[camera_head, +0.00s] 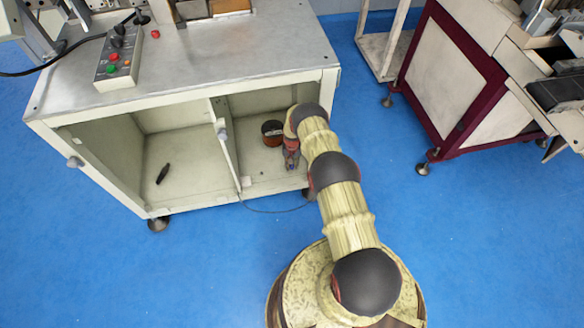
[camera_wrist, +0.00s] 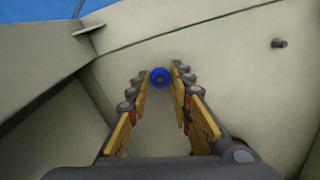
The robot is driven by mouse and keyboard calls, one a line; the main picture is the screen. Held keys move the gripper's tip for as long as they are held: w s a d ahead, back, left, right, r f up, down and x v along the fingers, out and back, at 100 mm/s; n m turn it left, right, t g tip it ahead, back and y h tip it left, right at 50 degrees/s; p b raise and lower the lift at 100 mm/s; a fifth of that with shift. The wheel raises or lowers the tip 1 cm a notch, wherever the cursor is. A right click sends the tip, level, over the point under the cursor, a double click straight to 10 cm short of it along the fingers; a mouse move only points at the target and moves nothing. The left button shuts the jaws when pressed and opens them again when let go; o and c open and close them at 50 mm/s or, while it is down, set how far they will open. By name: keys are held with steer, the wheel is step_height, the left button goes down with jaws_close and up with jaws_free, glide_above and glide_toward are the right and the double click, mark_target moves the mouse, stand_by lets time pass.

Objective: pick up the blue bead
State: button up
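The blue bead (camera_wrist: 160,77) is a small blue ring with a dark centre. In the wrist view it shows between my two fingertips, against a pale panel. My gripper (camera_wrist: 161,88) is open, with one finger on each side of the bead. The left fingertip looks very close to it; I cannot tell whether it touches. In the head view my gripper (camera_head: 291,158) is inside the right compartment of the pale cabinet (camera_head: 185,95), pointing down near its floor. The bead cannot be made out in the head view.
A dark-topped, reddish-brown spool (camera_head: 271,134) stands just left of my gripper. A divider with an open door (camera_head: 226,150) separates the compartments. A dark object (camera_head: 162,173) lies in the left one. A control box (camera_head: 118,62) is on top. Blue floor (camera_head: 220,260) is clear in front.

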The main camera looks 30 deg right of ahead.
steer(key=shift+c, duration=1.2)
steer(key=shift+r, duration=0.15)
